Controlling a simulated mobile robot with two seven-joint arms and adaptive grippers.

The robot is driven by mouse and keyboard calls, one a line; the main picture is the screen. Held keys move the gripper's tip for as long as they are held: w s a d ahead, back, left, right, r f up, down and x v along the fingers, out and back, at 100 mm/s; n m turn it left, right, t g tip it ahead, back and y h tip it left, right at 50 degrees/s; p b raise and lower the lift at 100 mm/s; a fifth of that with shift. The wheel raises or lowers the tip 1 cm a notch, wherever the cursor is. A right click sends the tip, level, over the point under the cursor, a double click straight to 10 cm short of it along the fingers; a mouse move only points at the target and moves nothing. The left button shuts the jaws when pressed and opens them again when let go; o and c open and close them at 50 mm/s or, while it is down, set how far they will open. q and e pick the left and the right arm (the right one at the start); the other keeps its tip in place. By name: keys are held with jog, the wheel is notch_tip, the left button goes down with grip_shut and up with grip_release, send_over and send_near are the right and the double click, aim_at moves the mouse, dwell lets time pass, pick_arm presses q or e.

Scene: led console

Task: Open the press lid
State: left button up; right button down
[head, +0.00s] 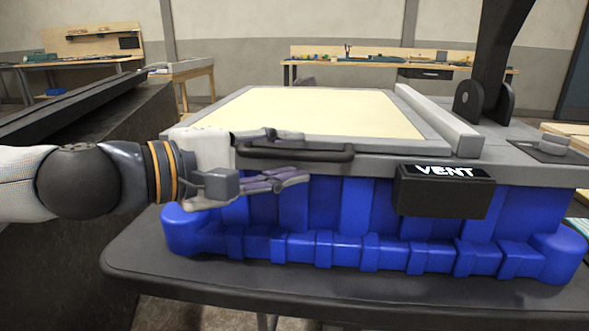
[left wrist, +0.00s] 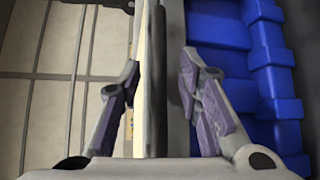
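The press lid (head: 315,110) is a grey frame with a cream panel, lying flat on the blue press base (head: 345,215). A black bar handle (head: 325,153) runs along the lid's front edge. My left gripper (head: 290,155) is at the handle's left part, one finger above it and one below. The left wrist view shows the dark handle (left wrist: 155,95) between the spread fingers (left wrist: 163,88), with gaps on both sides. My right gripper is not in view.
A black display box (head: 445,190) reading VENT is on the front right. A black arm (head: 490,60) rises at the back right. The dark table (head: 215,275) carries the press. A dark bench (head: 85,115) stands left, and workbenches (head: 390,63) stand far behind.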

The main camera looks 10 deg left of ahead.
pick_arm(q)
jog(key=shift+x, duration=0.9)
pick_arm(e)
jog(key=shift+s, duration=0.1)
pick_arm(q)
jog(key=shift+c, duration=0.2)
